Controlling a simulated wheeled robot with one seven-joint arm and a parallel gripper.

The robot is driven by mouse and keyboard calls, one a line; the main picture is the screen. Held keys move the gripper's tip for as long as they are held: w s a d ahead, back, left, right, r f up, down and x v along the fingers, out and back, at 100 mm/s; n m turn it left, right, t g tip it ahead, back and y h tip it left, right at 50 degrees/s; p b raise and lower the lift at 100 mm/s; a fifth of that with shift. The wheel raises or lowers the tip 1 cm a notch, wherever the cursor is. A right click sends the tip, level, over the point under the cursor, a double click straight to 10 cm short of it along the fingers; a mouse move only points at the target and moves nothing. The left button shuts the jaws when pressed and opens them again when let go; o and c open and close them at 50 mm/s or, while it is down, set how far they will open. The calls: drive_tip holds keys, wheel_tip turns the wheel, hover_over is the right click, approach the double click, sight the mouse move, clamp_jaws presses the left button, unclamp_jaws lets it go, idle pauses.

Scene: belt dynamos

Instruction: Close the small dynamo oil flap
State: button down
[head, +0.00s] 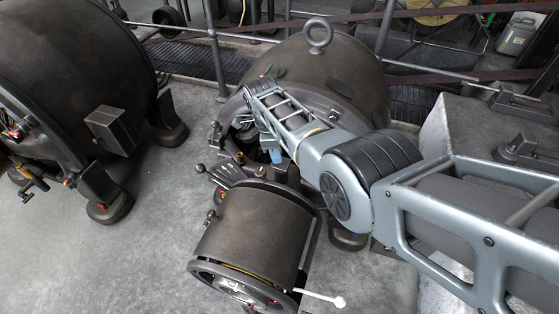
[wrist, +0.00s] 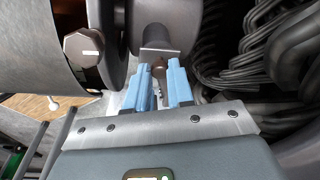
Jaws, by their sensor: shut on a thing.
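The small dynamo (head: 255,232) is a dark brown drum standing in front of the large dynamo (head: 325,72). My gripper (head: 272,154) reaches down behind the small dynamo, beside the large one's open end. In the wrist view, my gripper (wrist: 160,78) has its two blue fingers shut on a small brownish piece (wrist: 159,68). That piece sits just below a grey block (wrist: 158,48) on a round grey part. I cannot tell whether it belongs to the oil flap. My arm hides much of this spot in the head view, and the flap's angle cannot be made out.
Another large dark machine (head: 65,75) stands at the left. A white-tipped lever (head: 325,298) sticks out from the small dynamo's front. Dark coiled windings (wrist: 270,60) lie close to the right of my fingers. The grey floor (head: 120,255) is clear at the front left.

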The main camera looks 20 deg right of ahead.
drive_tip(key=b, duration=0.1)
drive_tip(key=f+b, duration=0.1)
drive_tip(key=shift+w+a+g+h+b, duration=0.15)
drive_tip(key=shift+g+h+b, duration=0.15)
drive_tip(key=shift+h, duration=0.1)
drive_tip(key=shift+a+r+b, duration=0.1)
drive_tip(key=shift+r+b, duration=0.05)
drive_tip(key=shift+b, duration=0.35)
drive_tip(key=c, duration=1)
unclamp_jaws()
drive_tip(key=shift+r, duration=0.1)
drive_tip(key=p+v, duration=0.2)
drive_tip(key=v, duration=0.5)
drive_tip(key=shift+w+a+r, duration=0.15)
drive_tip(key=shift+a+r, duration=0.05)
drive_tip(key=shift+r, duration=0.05)
